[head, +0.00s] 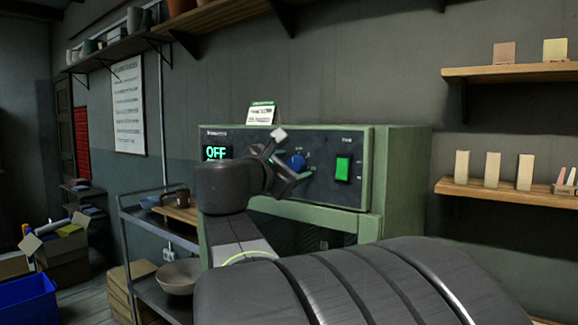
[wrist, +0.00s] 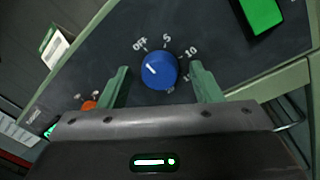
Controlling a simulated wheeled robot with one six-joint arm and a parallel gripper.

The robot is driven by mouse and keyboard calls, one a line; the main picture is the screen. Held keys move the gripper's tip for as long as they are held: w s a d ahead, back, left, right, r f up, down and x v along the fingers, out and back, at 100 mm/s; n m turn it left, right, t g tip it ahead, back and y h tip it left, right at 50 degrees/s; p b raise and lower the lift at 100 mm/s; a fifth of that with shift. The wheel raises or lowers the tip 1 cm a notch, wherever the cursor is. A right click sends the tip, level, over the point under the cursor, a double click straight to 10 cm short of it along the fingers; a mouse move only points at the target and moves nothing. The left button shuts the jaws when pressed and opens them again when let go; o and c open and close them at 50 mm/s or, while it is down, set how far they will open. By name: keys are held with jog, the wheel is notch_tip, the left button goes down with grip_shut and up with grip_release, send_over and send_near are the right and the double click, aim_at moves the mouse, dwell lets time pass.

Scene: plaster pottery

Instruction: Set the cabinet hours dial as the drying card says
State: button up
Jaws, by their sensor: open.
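The blue hours dial (head: 298,162) is on the dark front panel of the green cabinet (head: 400,180). In the wrist view the dial (wrist: 163,74) has a white mark on its upper-left side, toward OFF. 5 and 10 are printed around it; a further mark is partly hidden. My gripper (wrist: 158,66) is open, its two green fingers on either side of the dial, apart from it. In the head view my gripper (head: 284,160) is in front of the panel. The drying card (head: 261,113) stands on the cabinet; its text is too small to read.
A green display (head: 216,153) reads OFF. A green switch (head: 343,168) is right of the dial. A metal cart (head: 150,215) with a bowl stands left of the cabinet; wall shelves (head: 510,192) are at right.

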jog(key=c, duration=1)
